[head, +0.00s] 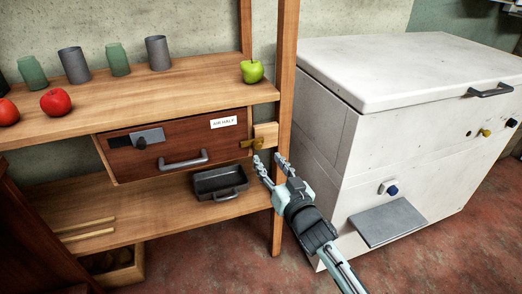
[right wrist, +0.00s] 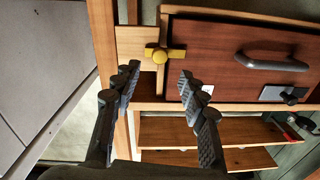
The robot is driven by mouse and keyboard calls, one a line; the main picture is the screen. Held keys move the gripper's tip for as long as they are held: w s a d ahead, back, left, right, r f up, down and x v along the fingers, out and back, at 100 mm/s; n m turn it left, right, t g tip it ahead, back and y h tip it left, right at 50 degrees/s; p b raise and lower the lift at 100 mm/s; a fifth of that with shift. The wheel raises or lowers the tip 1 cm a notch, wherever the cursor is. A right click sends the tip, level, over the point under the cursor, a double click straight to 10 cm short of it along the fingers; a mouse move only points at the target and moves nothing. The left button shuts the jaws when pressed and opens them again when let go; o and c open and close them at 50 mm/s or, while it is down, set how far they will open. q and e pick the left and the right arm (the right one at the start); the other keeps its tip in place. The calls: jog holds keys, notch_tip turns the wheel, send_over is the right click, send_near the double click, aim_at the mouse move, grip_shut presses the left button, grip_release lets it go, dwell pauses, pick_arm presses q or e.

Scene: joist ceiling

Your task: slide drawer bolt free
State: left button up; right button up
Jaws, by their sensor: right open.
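The dark red-brown drawer (head: 222,143) hangs under the wooden shelf and looks shut. At its right end a brass-yellow bolt piece (head: 252,143) sits by a pale wooden block (head: 268,132). The right wrist view shows the yellow bolt piece (right wrist: 165,54) as a winged knob, across the gap between the block (right wrist: 134,45) and the drawer (right wrist: 225,45). My right gripper (head: 268,163) is open and empty, its fingertips just below the bolt. In the wrist view the bolt lies beyond the space between the fingers (right wrist: 158,78), apart from them. My left gripper is out of view.
A wooden post (head: 284,70) stands right of the drawer, then a white chest (head: 345,140). A grey tray (head: 206,181) sits on the lower shelf. Cups, red fruit and a green apple (head: 252,72) stand on the upper shelf. The drawer has a grey handle (head: 184,164).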

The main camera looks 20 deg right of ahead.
aim_at(259, 147)
jog(key=w, duration=0.6)
jog(key=shift+w+a, duration=0.1)
jog(key=shift+w, duration=0.1)
jog(key=shift+c, duration=0.2)
grip_shut()
